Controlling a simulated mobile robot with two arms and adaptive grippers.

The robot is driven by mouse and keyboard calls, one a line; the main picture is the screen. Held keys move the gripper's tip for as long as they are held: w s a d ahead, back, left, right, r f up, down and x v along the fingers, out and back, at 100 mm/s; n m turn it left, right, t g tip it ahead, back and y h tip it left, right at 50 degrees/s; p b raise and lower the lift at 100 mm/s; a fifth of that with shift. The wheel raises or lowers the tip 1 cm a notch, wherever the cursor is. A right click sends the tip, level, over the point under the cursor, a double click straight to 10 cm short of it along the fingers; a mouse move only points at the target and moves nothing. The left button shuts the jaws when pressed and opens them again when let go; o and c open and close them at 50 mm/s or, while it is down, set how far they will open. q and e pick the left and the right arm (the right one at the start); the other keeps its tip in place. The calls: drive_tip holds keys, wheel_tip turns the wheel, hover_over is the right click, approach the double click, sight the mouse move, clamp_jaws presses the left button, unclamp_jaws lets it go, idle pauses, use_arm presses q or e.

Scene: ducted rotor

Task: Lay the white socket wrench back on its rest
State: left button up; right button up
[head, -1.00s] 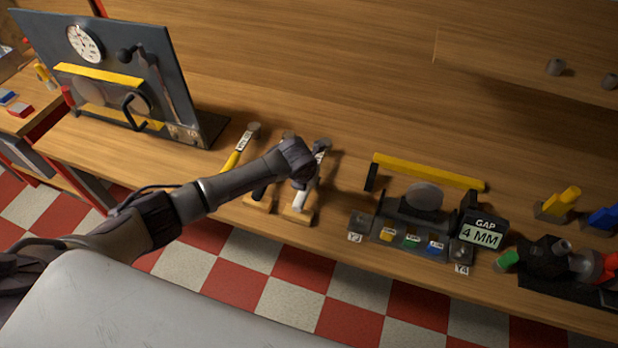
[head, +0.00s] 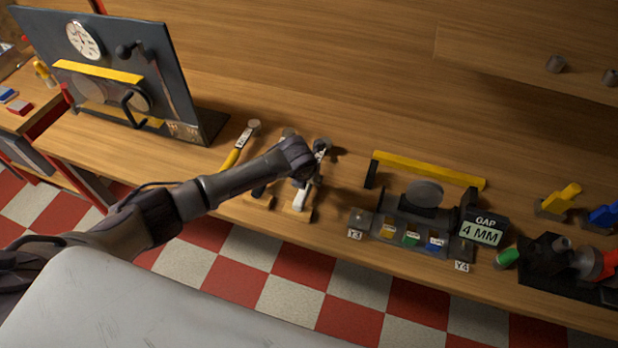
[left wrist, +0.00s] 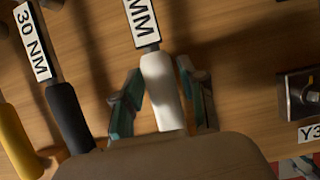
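The white socket wrench (head: 300,200) lies on the bench between a wooden block (head: 297,214) at its near end and its socket head (head: 321,144) at the far end. Its white handle (left wrist: 162,92) is in the middle of the left wrist view, with a partly cut-off label plate (left wrist: 142,22) above. My left gripper (left wrist: 163,100) is open, with one finger on each side of the handle and small gaps visible. In the head view my left wrist hides part of the wrench. Whether the wrench is fully seated on the block I cannot tell. My right gripper is not in view.
A black-handled wrench labelled 30 NM (left wrist: 70,115) lies close on the left, and a yellow-handled one (head: 232,158) beyond it. A fixture with a GAP 4 MM display (head: 481,232) stands to the right. A dark upright panel (head: 110,70) stands at the left.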

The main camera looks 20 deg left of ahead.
use_arm(q)
drive_tip(key=shift+o, duration=0.9)
drive_tip(key=v, duration=1.2)
